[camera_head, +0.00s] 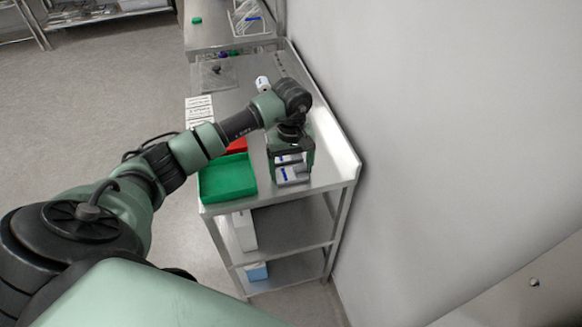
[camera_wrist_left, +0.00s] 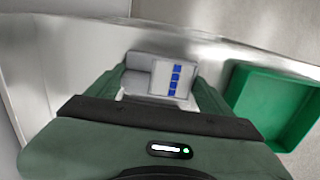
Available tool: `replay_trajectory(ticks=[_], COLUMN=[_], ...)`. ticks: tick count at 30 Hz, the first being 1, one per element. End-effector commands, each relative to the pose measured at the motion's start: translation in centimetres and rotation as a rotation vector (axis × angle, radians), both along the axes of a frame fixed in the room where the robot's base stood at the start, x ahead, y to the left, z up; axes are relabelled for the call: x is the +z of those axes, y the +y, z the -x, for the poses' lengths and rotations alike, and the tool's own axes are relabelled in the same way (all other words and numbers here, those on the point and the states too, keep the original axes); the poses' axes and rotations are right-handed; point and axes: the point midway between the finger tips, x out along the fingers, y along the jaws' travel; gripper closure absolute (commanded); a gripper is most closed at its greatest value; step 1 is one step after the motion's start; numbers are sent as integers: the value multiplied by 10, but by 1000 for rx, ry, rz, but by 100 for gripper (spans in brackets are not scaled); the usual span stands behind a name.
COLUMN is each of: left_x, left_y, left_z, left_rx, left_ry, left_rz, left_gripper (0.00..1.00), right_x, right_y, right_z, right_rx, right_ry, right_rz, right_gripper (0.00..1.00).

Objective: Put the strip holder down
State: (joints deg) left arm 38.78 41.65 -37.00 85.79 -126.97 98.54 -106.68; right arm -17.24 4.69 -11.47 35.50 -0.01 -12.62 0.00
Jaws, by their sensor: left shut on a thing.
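The strip holder (camera_head: 293,175) is a small grey-white block with blue marks, near the front right corner of the steel table top. My left gripper (camera_head: 291,168) points down over it and is shut on it, with one finger on each side. In the left wrist view the strip holder (camera_wrist_left: 172,77) shows its white face with a row of blue squares between the fingers of my left gripper (camera_wrist_left: 160,84). A grey part sits beside that face. I cannot tell whether its underside touches the table. My right gripper is not in view.
A green tray (camera_head: 228,179) stands just left of the gripper, with a red tray (camera_head: 237,145) behind it. White cards (camera_head: 199,108) lie farther back. A raised edge and the wall (camera_head: 440,120) bound the table on the right. A rack (camera_head: 250,18) stands at the far end.

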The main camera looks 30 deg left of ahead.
Motion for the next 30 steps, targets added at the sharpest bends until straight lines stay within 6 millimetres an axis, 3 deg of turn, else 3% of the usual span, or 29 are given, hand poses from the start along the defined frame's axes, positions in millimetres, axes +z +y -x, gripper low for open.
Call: replay_trajectory(ticks=[2,3,4,14,24,30], left_x=[-2,-1,-1,2,55,75], left_y=[0,0,0,0,1,0], left_z=[0,0,0,-1,-1,-1], left_rx=[0,0,0,0,0,0], left_ry=[-1,-1,-1,-3,-5,-3], left_rz=[0,0,0,0,-3,0], left_gripper=[74,10,2,0,0,0], right_x=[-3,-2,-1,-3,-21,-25], right_y=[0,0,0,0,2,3], right_z=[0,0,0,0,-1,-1], right_rx=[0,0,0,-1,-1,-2], right_ry=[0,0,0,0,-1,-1], right_rz=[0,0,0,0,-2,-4], right_gripper=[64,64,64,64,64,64])
